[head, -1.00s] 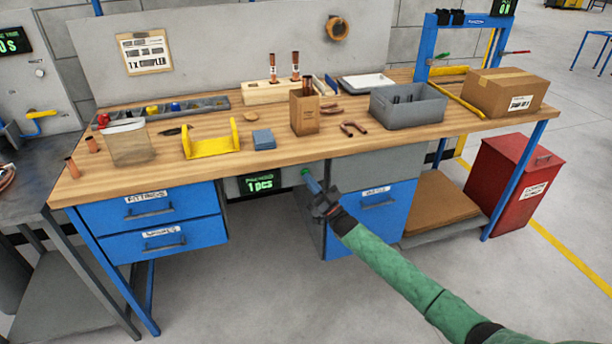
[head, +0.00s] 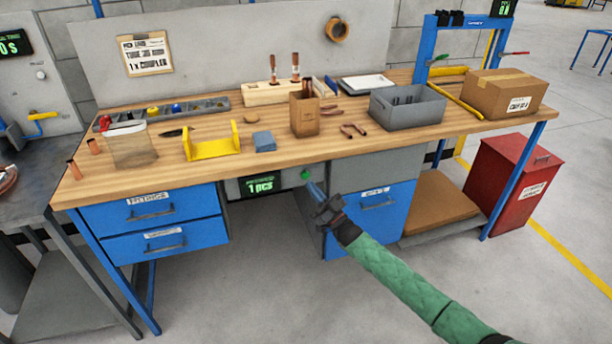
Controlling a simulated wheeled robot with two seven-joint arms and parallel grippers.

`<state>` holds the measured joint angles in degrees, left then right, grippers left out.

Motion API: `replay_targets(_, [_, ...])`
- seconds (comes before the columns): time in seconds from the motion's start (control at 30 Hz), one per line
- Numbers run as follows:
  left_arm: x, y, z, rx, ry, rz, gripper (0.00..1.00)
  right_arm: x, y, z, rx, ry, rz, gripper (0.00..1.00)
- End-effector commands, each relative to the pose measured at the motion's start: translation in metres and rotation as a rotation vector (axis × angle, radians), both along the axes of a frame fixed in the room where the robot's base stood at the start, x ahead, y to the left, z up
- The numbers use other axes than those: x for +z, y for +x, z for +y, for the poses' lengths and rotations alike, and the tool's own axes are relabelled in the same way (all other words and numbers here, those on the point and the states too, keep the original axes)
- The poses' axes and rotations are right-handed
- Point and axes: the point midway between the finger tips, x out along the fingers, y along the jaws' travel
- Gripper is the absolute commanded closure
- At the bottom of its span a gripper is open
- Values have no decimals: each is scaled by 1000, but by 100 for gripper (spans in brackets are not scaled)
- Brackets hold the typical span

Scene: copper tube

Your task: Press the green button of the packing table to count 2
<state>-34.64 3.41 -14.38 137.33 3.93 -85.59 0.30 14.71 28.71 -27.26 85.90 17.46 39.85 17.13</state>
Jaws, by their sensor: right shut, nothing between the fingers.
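The green button (head: 305,174) sits under the front edge of the packing table (head: 270,162), just right of the counter display (head: 261,186). The display reads "1 pcs" in green. My right gripper (head: 313,188) is shut and empty, with its blue fingertips just below and right of the button. A small gap shows between the fingertips and the button, so they look apart. My left gripper is not in view.
Blue drawers (head: 150,208) flank the display on the left and a blue cabinet (head: 372,217) on the right. On the tabletop are a grey bin (head: 408,108), a yellow holder (head: 212,146) and a cardboard box (head: 505,95). The floor in front is clear.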

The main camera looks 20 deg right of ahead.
Motion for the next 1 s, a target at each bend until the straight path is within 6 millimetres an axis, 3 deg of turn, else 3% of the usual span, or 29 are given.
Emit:
replay_targets(0.4, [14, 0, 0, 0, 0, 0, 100, 1, -31, -1, 0, -1, 1, 100])
replay_targets(1.0, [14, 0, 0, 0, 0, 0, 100, 0, -33, -1, 0, 0, 0, 100])
